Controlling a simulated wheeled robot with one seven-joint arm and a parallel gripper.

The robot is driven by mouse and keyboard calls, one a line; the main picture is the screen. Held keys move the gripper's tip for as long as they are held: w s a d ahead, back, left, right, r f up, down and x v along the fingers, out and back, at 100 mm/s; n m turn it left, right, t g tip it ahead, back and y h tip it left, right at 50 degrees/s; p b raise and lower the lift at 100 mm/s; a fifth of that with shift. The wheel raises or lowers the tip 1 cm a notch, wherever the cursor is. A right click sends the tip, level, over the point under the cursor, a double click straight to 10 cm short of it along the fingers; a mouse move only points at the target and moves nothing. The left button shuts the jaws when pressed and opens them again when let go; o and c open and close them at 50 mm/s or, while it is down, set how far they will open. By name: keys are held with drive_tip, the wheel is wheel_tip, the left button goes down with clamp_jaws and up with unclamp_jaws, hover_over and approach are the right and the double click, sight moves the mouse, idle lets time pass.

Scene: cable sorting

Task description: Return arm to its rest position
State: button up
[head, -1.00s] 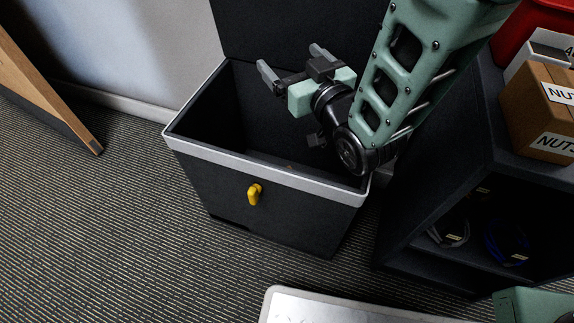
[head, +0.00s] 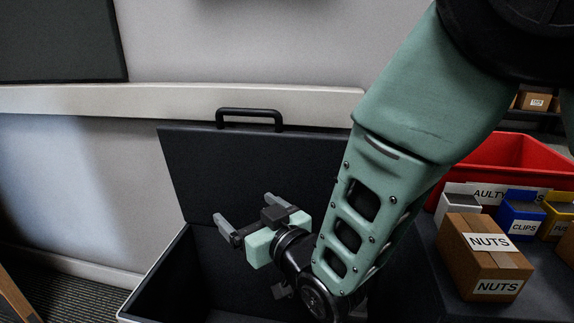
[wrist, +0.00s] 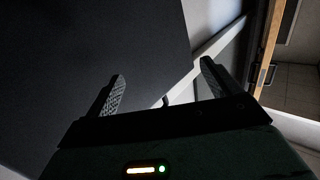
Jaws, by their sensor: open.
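My gripper (head: 246,214) is open and empty in the head view. It is over the open black chest, in front of the raised black lid (head: 250,165) with its handle. In the wrist view, the two fingers of my gripper (wrist: 160,90) are spread wide with nothing between them. A dark panel fills the left of that view, with a pale edge running diagonally behind the fingers. My green arm comes down from the upper right of the head view.
The chest's pale rim (head: 160,265) shows at lower left. A pale wall is behind, with a ledge (head: 60,100).

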drive_tip(key=s+d+r+g+h+p, duration=0.3)
drive_tip(key=s+d+g+h, duration=0.3)
drive_tip(key=s+d, duration=0.5)
drive_tip(key=s+d+r+g+h+p, duration=0.25)
drive_tip(key=s+d+g+h, duration=0.35)
drive_tip(key=s+d, duration=0.5)
wheel_tip(320, 180, up, 37)
drive_tip(key=g+y+p, duration=0.1)
drive_tip(key=p, duration=3.7)
drive_tip(key=shift+d+r+p, duration=0.15)
drive_tip(key=shift+d+p, duration=0.1)
drive_tip(key=shift+p, duration=0.1)
drive_tip(key=shift+s, duration=0.1)
drive_tip(key=shift+c, duration=0.3)
